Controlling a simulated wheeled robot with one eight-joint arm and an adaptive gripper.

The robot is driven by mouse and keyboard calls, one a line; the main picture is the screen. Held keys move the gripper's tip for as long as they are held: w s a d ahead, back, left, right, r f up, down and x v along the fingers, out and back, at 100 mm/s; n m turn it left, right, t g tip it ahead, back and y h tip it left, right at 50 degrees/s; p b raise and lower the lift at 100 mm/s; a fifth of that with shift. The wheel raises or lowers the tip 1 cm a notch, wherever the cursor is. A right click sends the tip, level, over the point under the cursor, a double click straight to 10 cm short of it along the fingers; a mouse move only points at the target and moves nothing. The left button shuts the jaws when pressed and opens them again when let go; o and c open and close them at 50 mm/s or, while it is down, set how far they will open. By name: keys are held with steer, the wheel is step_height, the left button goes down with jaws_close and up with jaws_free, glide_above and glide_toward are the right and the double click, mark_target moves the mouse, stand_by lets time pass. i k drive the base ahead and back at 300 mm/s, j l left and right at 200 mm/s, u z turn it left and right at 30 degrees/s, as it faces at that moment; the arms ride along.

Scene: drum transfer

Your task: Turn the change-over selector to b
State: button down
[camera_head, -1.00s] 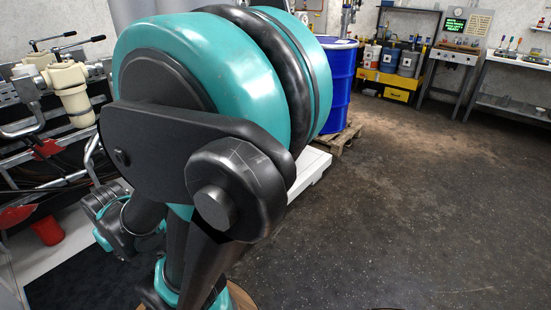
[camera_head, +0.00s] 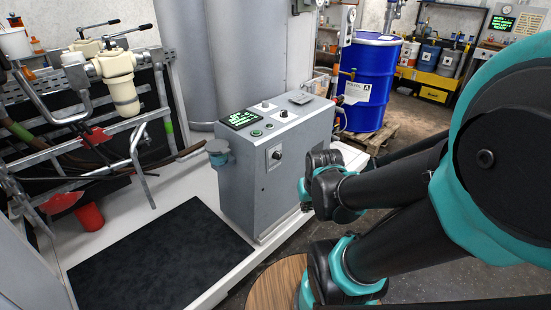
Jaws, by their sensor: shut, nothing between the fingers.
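A grey control console (camera_head: 241,185) stands left of my arm. A dark rotary knob (camera_head: 277,155) sits on a pale plate on its front face. A smaller knob (camera_head: 283,114) sits on a pale plate on the sloped top. I cannot tell which of these is the change-over selector, and no a or b marking is readable. My black and teal arm comes in from the right, and its links end close to the right of the console. The fingers of my gripper do not show.
A small green-lettered screen (camera_head: 240,119) is on the console top. A blue drum (camera_head: 366,85) stands on a wooden pallet (camera_head: 392,132) behind. A rack with cream filter housings (camera_head: 122,92) is at the left. A black mat (camera_head: 155,265) lies before the console.

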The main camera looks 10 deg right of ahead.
mark_target(277, 155)
steer(key=k+j+z, duration=0.2)
steer(key=j, duration=0.25)
steer(key=k+j+z, duration=0.15)
steer(key=j, duration=0.25)
steer(key=k+j+z, duration=0.2)
steer(key=j, duration=0.2)
